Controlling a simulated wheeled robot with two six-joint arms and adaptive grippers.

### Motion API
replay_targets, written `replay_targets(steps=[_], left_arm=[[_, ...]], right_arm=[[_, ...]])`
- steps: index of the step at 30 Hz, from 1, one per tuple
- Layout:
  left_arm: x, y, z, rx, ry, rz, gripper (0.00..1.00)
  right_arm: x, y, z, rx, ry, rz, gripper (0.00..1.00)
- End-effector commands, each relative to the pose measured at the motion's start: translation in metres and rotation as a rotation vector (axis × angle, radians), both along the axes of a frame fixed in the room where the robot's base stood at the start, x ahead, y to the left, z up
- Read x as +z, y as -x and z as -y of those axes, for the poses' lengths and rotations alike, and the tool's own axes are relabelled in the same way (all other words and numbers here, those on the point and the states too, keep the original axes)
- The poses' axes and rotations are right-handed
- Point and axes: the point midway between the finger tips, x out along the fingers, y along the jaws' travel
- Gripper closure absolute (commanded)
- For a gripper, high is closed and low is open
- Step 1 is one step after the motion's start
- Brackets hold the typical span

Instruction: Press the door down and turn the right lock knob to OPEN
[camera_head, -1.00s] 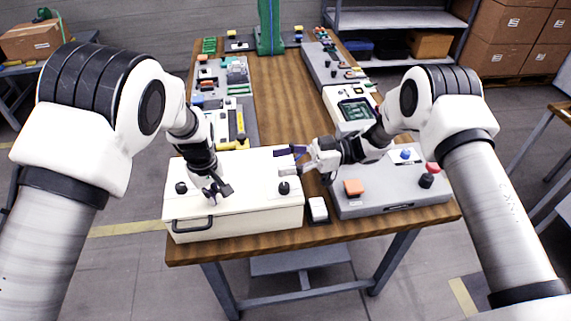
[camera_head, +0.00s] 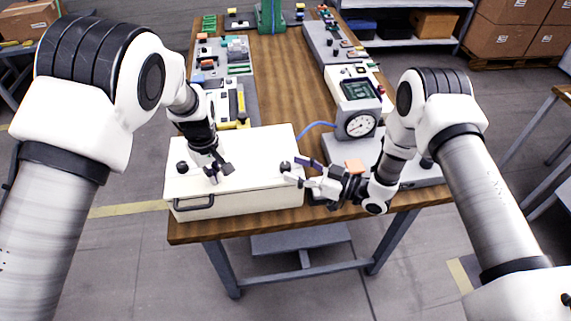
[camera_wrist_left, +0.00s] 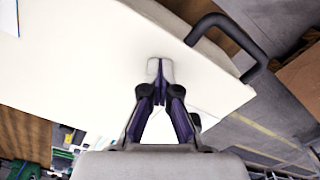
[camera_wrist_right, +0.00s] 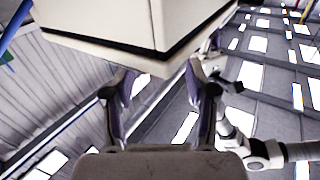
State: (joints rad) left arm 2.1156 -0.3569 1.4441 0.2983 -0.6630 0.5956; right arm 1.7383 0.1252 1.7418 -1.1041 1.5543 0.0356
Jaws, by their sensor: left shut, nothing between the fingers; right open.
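The white box's door (camera_head: 240,150) looks flat and closed on top. It fills the left wrist view (camera_wrist_left: 90,60), and the box shows in the right wrist view (camera_wrist_right: 130,22). My left gripper (camera_head: 218,173) is shut and empty, its tips at the door's surface, between the knobs; contact cannot be told exactly. The black right lock knob (camera_head: 285,166) stands near the door's right edge. My right gripper (camera_head: 292,168) is open beside it, fingertips close to the knob. Whether the knob lies between them is unclear; the right wrist view does not clearly show it.
The left knob (camera_head: 182,167) and front handle (camera_head: 194,203) are on the box. A gauge unit (camera_head: 359,124) with a blue hose and a grey panel with an orange block (camera_head: 355,166) stand to the right. Trays of parts (camera_head: 225,75) lie behind.

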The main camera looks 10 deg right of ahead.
Motion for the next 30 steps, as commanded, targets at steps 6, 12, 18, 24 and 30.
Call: replay_targets(steps=[6,12,18,24,30], left_arm=[[-0.007,0.005,-0.001,-0.001,-0.002,-0.014,1.0],[-0.007,0.005,-0.001,-0.001,-0.002,-0.014,1.0],[-0.007,0.005,-0.001,-0.001,-0.002,-0.014,1.0],[-0.007,0.005,0.0,-0.001,-0.003,-0.013,1.0],[-0.007,0.004,0.0,-0.001,-0.002,-0.013,1.0]], right_arm=[[-0.001,-0.017,-0.027,0.002,0.0,0.001,0.43],[-0.001,-0.019,-0.029,0.0,-0.001,-0.001,0.43],[-0.001,-0.019,-0.029,0.001,0.0,0.0,0.86],[-0.001,-0.018,-0.029,0.002,-0.001,-0.001,1.0],[-0.002,-0.018,-0.031,-0.092,-0.002,-0.004,1.0]])
